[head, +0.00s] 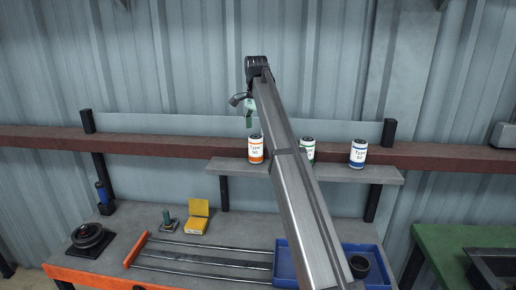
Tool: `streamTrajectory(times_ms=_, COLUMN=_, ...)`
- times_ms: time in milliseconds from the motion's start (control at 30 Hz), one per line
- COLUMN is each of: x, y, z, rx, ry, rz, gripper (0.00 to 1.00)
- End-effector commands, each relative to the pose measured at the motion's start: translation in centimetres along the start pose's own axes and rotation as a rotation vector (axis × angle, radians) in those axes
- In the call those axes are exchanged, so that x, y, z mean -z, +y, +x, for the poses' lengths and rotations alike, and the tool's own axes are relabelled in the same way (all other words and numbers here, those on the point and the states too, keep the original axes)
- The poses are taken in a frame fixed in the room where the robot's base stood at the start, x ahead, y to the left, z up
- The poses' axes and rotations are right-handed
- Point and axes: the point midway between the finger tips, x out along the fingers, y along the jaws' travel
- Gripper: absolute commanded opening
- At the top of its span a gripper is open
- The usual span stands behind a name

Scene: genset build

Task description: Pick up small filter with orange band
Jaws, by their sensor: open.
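The small white filter with an orange band (256,148) stands upright at the left part of a narrow grey shelf (390,175). My gripper (244,110) is above this filter and slightly to its left in the picture. It is open and looks empty. A gap of wall shows between it and the filter, but I cannot tell their difference in depth. My arm crosses the view just right of the filter.
A green-banded filter (310,146), partly hidden by my arm, and a blue-banded filter (358,152) stand further right on the shelf. Below, the workbench holds a blue tray (287,262), metal rods (205,254) and a yellow box (196,224).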

Motion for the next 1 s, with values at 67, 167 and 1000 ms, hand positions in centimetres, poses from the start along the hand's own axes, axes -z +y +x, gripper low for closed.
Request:
streamTrajectory(times_ms=67, x=0.0, y=0.0, z=0.8, rx=-0.001, ry=0.000, rz=0.000, gripper=0.85)
streamTrajectory(times_ms=167, x=0.0, y=0.0, z=1.8, rx=0.000, ry=0.000, rz=0.000, gripper=0.85)
streamTrajectory(times_ms=1000, x=-0.1, y=0.0, z=7.6, rx=0.001, ry=0.000, rz=-0.001, gripper=0.85)
